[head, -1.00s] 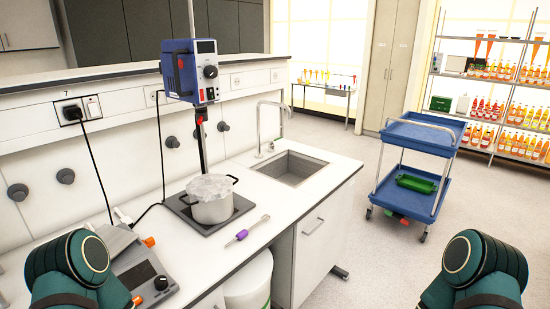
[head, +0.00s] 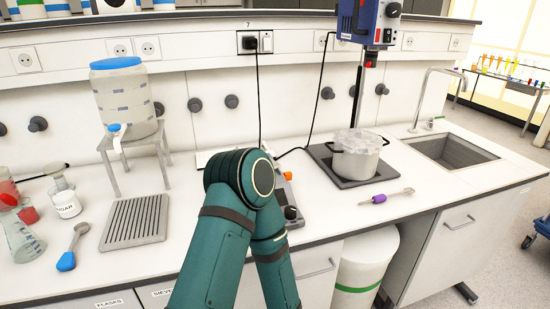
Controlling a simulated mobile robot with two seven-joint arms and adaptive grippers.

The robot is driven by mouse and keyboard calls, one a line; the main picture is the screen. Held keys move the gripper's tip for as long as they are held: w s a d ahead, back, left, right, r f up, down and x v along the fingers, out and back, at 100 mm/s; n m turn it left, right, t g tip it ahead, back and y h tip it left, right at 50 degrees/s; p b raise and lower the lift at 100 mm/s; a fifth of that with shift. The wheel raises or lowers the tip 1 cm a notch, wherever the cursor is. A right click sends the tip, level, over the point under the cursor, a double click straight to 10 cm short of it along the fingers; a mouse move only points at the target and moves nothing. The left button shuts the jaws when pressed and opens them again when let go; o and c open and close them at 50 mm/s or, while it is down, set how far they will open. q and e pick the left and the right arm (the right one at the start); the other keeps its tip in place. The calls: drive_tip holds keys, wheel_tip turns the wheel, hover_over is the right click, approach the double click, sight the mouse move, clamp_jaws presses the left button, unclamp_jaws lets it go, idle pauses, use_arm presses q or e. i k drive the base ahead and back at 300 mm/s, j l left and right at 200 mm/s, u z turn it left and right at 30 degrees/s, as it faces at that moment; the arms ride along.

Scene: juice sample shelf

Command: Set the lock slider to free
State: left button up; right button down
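I cannot pick out a lock slider in this view. The grey bench device (head: 292,214) with an orange knob is mostly hidden behind my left arm. The blue stirrer unit (head: 368,22) stands on its rod at the upper right, cut by the top edge, with small controls too small to read. Below it, a pot (head: 357,160) with a clear cover sits on a dark plate. My teal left arm rises from the bottom middle, bent at a joint. Neither gripper shows.
A purple-handled tool (head: 392,196) lies on the bench before the pot. The sink (head: 452,151) is at the right.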

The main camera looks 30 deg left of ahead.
sight(288, 176)
drive_tip(key=u, duration=1.3)
